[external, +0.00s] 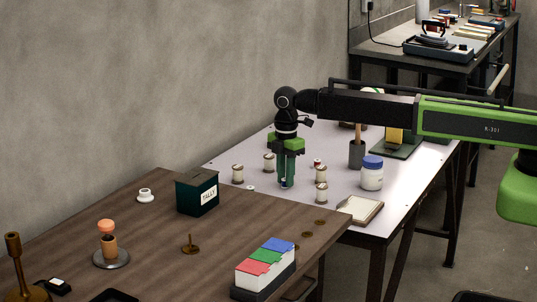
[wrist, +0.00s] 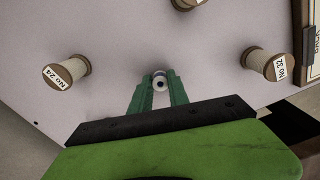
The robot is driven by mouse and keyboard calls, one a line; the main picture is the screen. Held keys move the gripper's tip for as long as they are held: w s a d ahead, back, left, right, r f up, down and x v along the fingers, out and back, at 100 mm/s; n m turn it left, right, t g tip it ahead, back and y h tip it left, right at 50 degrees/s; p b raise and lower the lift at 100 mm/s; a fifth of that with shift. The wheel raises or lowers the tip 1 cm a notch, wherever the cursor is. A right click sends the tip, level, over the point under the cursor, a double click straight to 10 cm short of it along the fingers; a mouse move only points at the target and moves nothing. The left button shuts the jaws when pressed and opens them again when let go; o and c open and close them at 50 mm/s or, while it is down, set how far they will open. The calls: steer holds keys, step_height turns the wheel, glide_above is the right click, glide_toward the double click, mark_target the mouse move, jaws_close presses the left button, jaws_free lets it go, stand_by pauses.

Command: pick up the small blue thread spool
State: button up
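My gripper (external: 286,184) points straight down at the pale table, its two green fingers close to the surface. In the wrist view its fingertips (wrist: 160,80) stand on either side of a small round spool end (wrist: 160,84) with a pale rim and dark centre. In the external view a bit of blue (external: 284,183) shows low between the fingers, which largely hide the spool. I cannot tell whether the fingers touch it or whether it is off the table.
Larger cream spools stand around my gripper: one at left (external: 238,174), one behind (external: 269,162), others at right (external: 320,174). A blue-lidded jar (external: 372,173) and a dark cup (external: 357,154) stand further right. A brown table (external: 150,235) adjoins in front.

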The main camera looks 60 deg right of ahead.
jaws_close()
steer(key=shift+r+p, duration=0.45)
step_height(320, 180, up, 4)
steer(key=p, duration=0.4)
steer(key=s+d+r+p, duration=0.4)
steer(key=d+r+p, duration=0.2)
steer(key=d, duration=0.5)
